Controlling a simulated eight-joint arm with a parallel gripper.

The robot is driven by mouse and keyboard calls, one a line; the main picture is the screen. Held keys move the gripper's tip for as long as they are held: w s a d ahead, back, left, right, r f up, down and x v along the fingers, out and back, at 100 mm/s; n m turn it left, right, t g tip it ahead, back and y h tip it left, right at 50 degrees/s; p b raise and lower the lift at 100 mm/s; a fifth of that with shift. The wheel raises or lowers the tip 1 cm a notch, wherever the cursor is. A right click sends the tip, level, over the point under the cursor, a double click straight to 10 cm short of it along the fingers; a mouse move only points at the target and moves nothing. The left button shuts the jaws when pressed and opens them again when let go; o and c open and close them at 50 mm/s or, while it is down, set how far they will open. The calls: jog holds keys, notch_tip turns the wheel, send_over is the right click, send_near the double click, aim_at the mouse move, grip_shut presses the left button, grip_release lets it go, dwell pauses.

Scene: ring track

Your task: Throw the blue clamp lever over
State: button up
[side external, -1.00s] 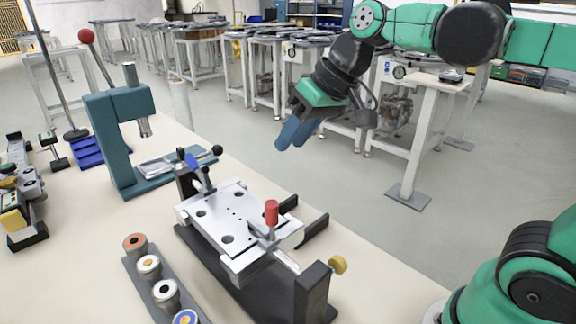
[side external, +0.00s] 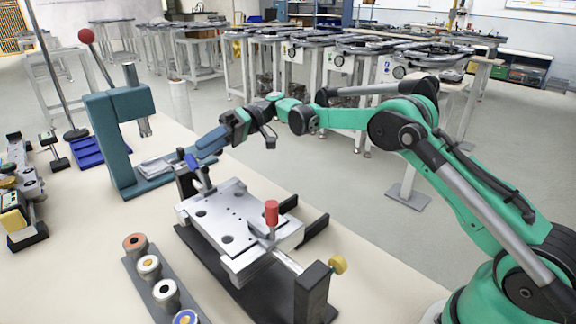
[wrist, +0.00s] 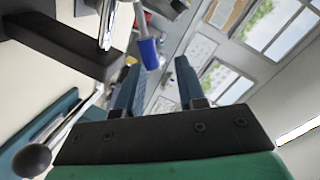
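The blue clamp lever (side external: 192,162) stands at the far left end of the fixture, its blue grip on a metal rod. In the wrist view its blue grip (wrist: 148,52) shows between my finger ends, nearer the left finger. I cannot tell whether it touches. My gripper (side external: 203,150) reaches in from the right, with its blue fingers just above and beside the lever in the side view. The wrist view shows my gripper (wrist: 157,72) open, with a clear gap between the fingers. The fingers partly hide the area behind the lever in the side view.
The fixture's metal plate (side external: 225,215) carries a red-handled clamp (side external: 271,213). A teal press (side external: 118,130) stands close behind the lever. A black ball knob (wrist: 32,160) lies near my gripper in the wrist view. Several round parts (side external: 150,265) sit in a front rack.

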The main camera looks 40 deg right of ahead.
aim_at(195, 168)
jog(key=f+x, duration=0.1)
jog(key=x, duration=0.5)
jog(key=shift+d, duration=0.15)
jog(key=shift+f, duration=0.1)
jog(key=shift+c, duration=0.2)
